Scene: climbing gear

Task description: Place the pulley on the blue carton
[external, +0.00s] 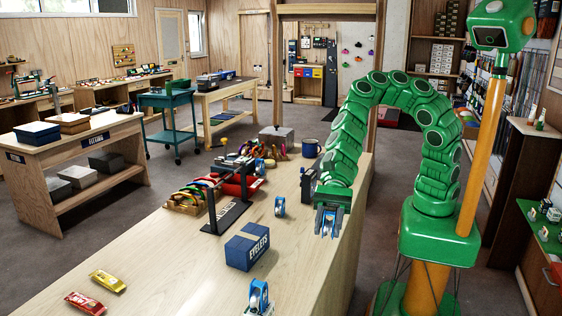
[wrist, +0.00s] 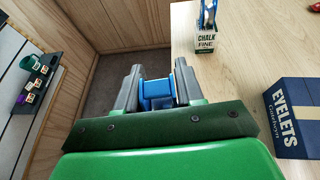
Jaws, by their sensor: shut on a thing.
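My gripper (external: 329,222) is shut on a blue pulley (external: 327,220). In the wrist view the gripper (wrist: 157,92) has its two grey fingers on either side of the blue pulley (wrist: 157,90), which is partly hidden by the gripper body. It is near the bench's right edge in the external view. In the wrist view the carton (wrist: 293,112) is at the right edge, partly cut off. Its top looks bare.
Another blue and white pulley (external: 280,207) stands on the bench behind the carton. A similar one (external: 259,296) sits on a chalk box (wrist: 206,43) at the front. A black stand (external: 213,212) is left of the carton. Yellow (external: 108,281) and red (external: 86,303) packets lie at front left.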

